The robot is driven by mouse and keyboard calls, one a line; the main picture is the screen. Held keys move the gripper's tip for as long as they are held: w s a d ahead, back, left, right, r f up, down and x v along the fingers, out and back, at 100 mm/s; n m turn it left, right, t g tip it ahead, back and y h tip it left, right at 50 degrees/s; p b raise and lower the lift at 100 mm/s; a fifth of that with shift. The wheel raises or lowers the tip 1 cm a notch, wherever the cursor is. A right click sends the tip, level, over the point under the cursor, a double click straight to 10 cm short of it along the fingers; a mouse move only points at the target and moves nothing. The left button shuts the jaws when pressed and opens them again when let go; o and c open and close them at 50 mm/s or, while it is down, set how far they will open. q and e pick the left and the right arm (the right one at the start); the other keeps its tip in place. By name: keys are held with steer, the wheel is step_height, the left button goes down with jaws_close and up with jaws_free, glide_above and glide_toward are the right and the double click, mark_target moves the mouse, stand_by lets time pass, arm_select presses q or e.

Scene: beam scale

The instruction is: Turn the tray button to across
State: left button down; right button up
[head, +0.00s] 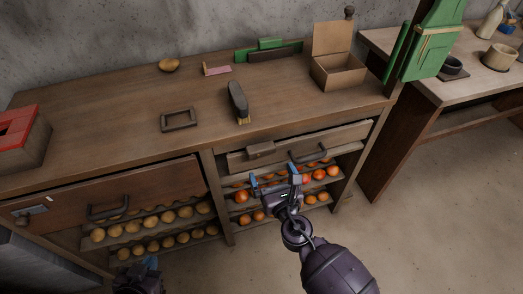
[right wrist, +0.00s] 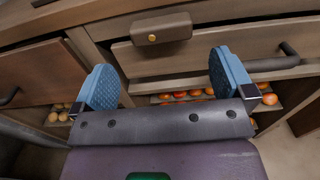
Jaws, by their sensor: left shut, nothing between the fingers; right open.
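The tray button is a small brown wooden block (head: 260,150) at the upper left of the right-hand tray front (head: 335,141). In the right wrist view the button (right wrist: 161,30) has a brass pin in its face, and its long side lies roughly level along the tray front's top edge. My right gripper (head: 274,178) is open and empty, below the button and in front of the shelves. Its two blue fingers are apart in the right wrist view (right wrist: 165,80), with the button beyond and above them. My left gripper (head: 149,263) is shut at the bottom left, away from the button.
A dark handle (head: 311,155) is on the tray front, right of the button. Shelves of orange and yellow fruit lie below. The left drawer (head: 150,188) has its own handle and metal latch. A brush (head: 237,100), a frame and an open box (head: 338,72) are on the bench top.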

mark_target(263, 153)
steer(key=x, duration=0.8)
steer(key=shift+w+b, duration=0.3)
steer(key=shift+b, duration=0.1)
steer(key=shift+f, duration=0.1)
steer(key=c, duration=0.6)
